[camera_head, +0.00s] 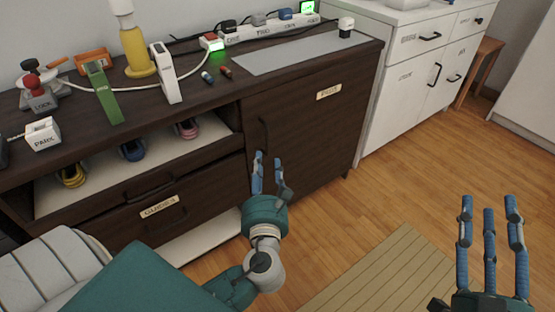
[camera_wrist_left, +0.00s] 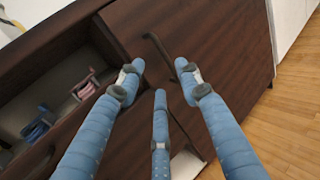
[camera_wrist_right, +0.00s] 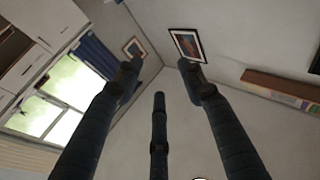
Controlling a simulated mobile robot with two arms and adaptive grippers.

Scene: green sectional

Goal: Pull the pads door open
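The pads door (camera_head: 312,135) is the dark brown cabinet door on the right of the low cabinet, with a pale label (camera_head: 328,91) near its top right. It looks closed. Its dark vertical handle (camera_head: 264,133) is on the door's left side; it also shows in the left wrist view (camera_wrist_left: 158,52). My left gripper (camera_head: 266,166) is just below and in front of the handle, fingers pointing up toward it. Its fingers are spread, with nothing between them. My right gripper (camera_head: 488,208) is open and empty over the floor at the lower right, far from the door.
A drawer (camera_head: 190,200) with a handle lies left of the door, under an open shelf (camera_head: 100,165) with several coloured items. A white cabinet (camera_head: 420,70) stands to the right. Floor before the door is clear.

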